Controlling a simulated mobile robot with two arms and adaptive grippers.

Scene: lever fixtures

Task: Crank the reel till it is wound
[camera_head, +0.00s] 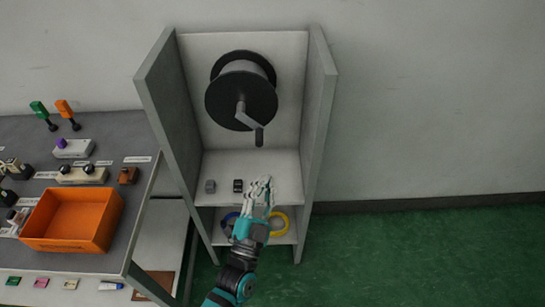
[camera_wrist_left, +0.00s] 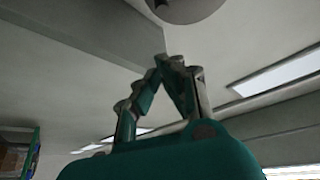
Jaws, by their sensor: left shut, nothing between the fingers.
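The reel (camera_head: 241,92) is a dark spool with a pale core, mounted on the back panel of a grey open cabinet. Its grey crank arm (camera_head: 250,117) runs from the hub down to the right and ends in a dark handle (camera_head: 259,137). My left gripper (camera_head: 262,183) is below the handle, in front of the shelf, apart from the reel. In the left wrist view the gripper (camera_wrist_left: 177,62) has its fingertips together with nothing between them. A round grey part, seemingly of the reel, shows at the top of that view (camera_wrist_left: 185,8). My right gripper is not in view.
The cabinet's side walls (camera_head: 169,120) flank the reel closely. Two small dark items (camera_head: 238,185) sit on its shelf (camera_head: 225,165). A yellow coil (camera_head: 279,223) lies on the lower shelf. A table (camera_head: 110,127) with an orange bin (camera_head: 72,243) stands left. The right floor is clear.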

